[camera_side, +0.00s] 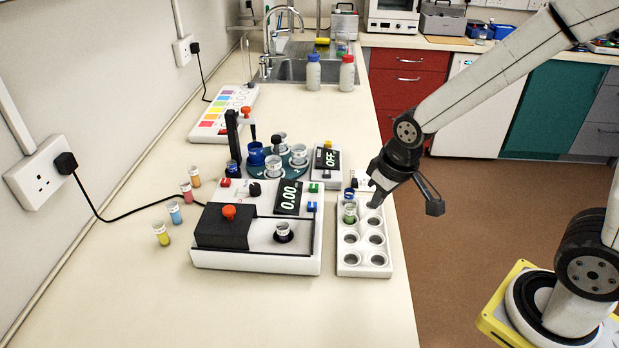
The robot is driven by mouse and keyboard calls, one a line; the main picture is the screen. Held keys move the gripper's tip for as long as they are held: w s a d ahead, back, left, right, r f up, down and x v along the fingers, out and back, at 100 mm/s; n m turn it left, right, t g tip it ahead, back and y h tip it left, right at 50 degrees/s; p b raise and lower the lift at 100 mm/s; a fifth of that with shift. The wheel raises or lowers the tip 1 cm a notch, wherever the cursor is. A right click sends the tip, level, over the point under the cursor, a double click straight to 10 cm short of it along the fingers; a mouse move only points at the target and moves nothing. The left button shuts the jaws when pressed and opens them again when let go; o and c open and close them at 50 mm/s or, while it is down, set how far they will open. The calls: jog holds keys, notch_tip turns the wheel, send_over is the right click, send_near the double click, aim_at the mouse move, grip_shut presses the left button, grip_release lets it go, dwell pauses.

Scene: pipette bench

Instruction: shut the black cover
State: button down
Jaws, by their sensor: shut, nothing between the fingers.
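The black cover (222,228) is a dark box with an orange knob (229,212) on top. It sits at the left of the white instrument (262,262), whose display reads 0.00. To its right, a round well with a small white-capped vial (283,231) in it is uncovered. My gripper (374,192) is shut and empty. It is above the back of the white rack, to the right of the instrument and apart from the cover. Its fingertips are small and partly hard to make out.
The white rack (362,257) has several round holes and a green vial (350,212). Behind the instrument are a blue carousel (253,172) with cups and a device reading OFF (328,160). Several coloured vials (174,212) stand to the left. The front bench is clear.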

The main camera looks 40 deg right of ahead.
jog(key=w+a+r+n, duration=0.2)
jog(key=w+a+r, duration=0.3)
jog(key=w+a, duration=0.65)
notch_tip(320, 180, up, 5)
jog(key=n+t+y, duration=0.1)
send_over(217, 212)
jog(key=s, duration=0.1)
jog(key=shift+d, duration=0.2)
jog(key=x, duration=1)
jog(key=shift+s+d+f, duration=0.1)
jog(key=shift+s+d, duration=0.1)
jog(key=shift+s, duration=0.4)
jog(key=shift+s+d+f, duration=0.15)
jog(key=shift+s+d, duration=0.05)
jog(key=shift+s, duration=0.45)
jog(key=shift+s+d+f, duration=0.1)
jog(key=shift+s+d, duration=0.1)
jog(key=shift+s, duration=0.4)
